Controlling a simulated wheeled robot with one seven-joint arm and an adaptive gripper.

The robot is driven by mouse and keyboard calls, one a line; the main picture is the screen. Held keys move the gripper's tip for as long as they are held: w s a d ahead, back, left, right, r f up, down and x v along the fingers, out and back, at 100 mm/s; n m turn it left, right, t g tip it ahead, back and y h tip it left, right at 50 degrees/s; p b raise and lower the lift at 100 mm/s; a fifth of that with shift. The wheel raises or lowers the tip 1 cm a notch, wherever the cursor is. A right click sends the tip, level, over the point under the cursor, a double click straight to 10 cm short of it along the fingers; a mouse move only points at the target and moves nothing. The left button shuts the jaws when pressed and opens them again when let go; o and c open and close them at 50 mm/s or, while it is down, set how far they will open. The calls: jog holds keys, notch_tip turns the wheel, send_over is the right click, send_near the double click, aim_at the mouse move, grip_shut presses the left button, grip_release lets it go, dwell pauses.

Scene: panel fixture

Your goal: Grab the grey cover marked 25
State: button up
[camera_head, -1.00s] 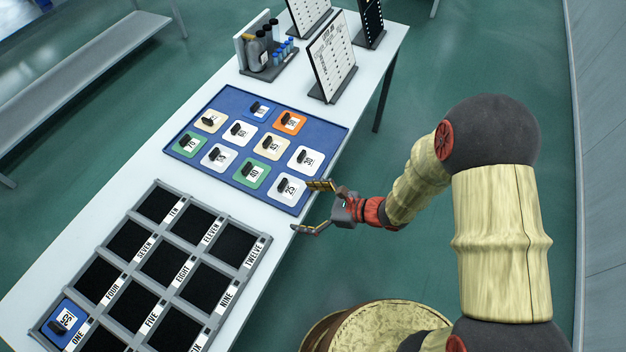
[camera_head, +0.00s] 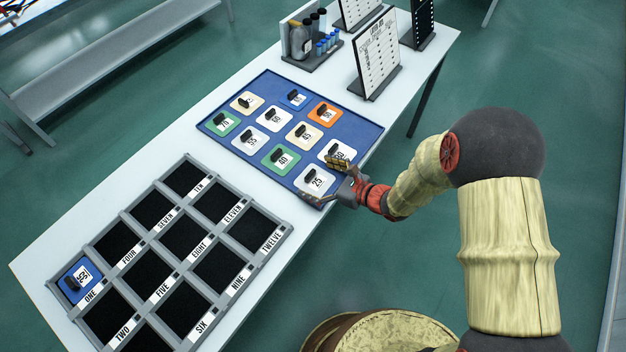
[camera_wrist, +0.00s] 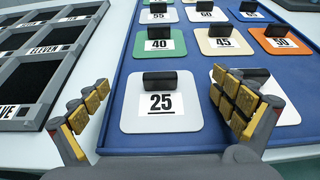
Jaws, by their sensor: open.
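The grey cover marked 25 (camera_wrist: 160,122) lies on the blue tray (camera_wrist: 185,141) at its near edge. It is a light grey square with a black upright handle (camera_wrist: 160,80) at its far side. In the head view the cover (camera_head: 316,181) sits at the tray's near corner, partly behind my gripper. My gripper (camera_head: 330,180) is open and empty. In the wrist view its gold-padded fingers (camera_wrist: 165,112) stand on either side of the cover, apart from the handle.
Other covers crowd the tray: green 40 (camera_wrist: 160,45) beyond, tan 45 (camera_wrist: 224,42), and a white one (camera_head: 338,152) partly behind the right finger. A grey compartment rack (camera_head: 150,212) stands left, with a blue cover (camera_head: 79,277) in slot ONE. Sign boards (camera_head: 377,60) stand farther back.

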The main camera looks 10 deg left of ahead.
jog(key=shift+s, duration=0.1)
jog(key=c, duration=1.8)
